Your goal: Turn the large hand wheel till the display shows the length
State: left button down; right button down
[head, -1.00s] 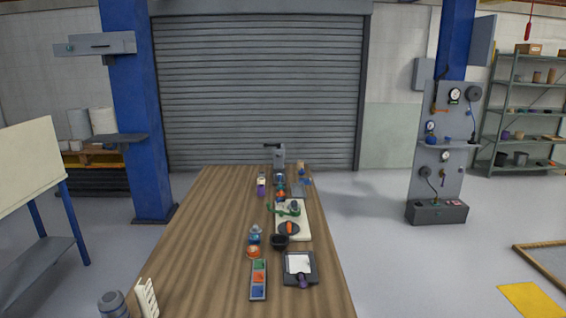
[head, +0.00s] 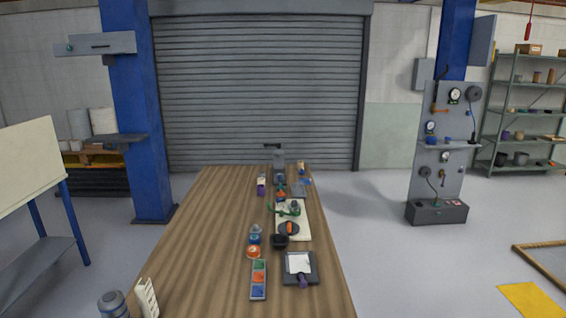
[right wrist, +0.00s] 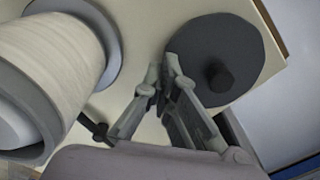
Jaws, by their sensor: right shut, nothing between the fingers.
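A large dark grey round wheel (right wrist: 238,48) with a short black knob (right wrist: 219,77) standing out from its face is mounted on a cream panel in the right wrist view. My right gripper (right wrist: 163,66) is shut and empty. Its fingertips are at the wheel's left edge, apart from the knob; whether they touch the rim I cannot tell. No display with a length is visible in the right wrist view, and I cannot make one out in the head view. My left gripper is in neither view.
A big cream roll (right wrist: 55,50) with grey flanges is left of my right gripper, close to it. A small black rod (right wrist: 97,130) shows below the roll. In the head view, a wooden table (head: 205,235) holds several small items, with its left side mostly clear.

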jog(key=shift+s, duration=0.1)
dwell(0.3)
jog(key=shift+s+a+r+p, duration=0.15)
jog(key=shift+s+a+p, duration=0.4)
jog(key=shift+s+p, duration=0.5)
jog(key=shift+s+a+p, duration=0.1)
jog(key=shift+a+p, duration=0.05)
jog(key=shift+p, duration=0.15)
jog(key=shift+s, duration=0.3)
